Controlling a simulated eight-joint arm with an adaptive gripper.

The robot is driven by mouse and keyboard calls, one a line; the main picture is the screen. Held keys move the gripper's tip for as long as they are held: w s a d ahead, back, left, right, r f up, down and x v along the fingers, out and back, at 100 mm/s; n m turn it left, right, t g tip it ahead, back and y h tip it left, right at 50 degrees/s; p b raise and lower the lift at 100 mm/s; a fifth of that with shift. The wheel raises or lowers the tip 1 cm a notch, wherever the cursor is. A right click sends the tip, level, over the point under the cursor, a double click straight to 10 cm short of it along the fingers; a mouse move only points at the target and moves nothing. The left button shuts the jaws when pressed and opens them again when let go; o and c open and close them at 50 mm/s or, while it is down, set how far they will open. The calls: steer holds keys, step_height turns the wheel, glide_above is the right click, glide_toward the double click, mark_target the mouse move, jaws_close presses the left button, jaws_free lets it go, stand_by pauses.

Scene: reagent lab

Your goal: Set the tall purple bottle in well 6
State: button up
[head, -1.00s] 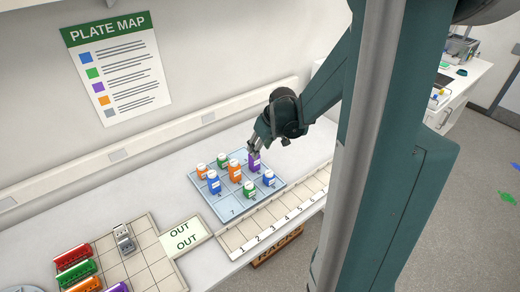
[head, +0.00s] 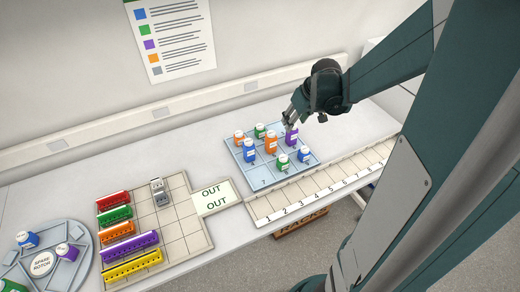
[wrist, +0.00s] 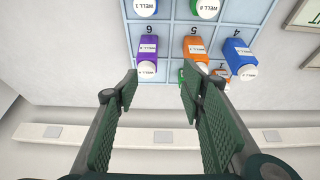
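The tall purple bottle (head: 291,137) with a white cap stands in the right column of the blue gridded tray (head: 265,182). In the wrist view the purple bottle (wrist: 148,50) is upright in the middle-row cell marked 6, beside an orange bottle (wrist: 196,48). My gripper (head: 288,121) is just above and behind the bottle in the head view. In the wrist view my gripper (wrist: 160,80) has its fingers spread with nothing between them. The bottle's cap shows past the fingertips, apart from them.
Other blue, orange and green bottles share the tray; a blue bottle (head: 249,148) is at its left. A numbered strip (head: 325,182) runs along the front. Bare bench lies behind the tray.

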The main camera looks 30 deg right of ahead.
steer(key=s+a+r+t, duration=0.1)
steer(key=s+a+r, duration=0.35)
steer(key=a, duration=0.35)
steer(key=s+a+r, duration=0.3)
steer(key=a+r, duration=0.2)
steer(key=a, duration=0.3)
steer(key=s+a+r+t, duration=0.1)
steer(key=s+a+r, duration=0.2)
steer(key=s+a, duration=0.7)
steer(key=shift+s+a+r+t, duration=0.3)
steer(key=shift+s+a+r, duration=0.1)
steer(key=shift+s, duration=0.4)
steer(key=shift+f, duration=0.15)
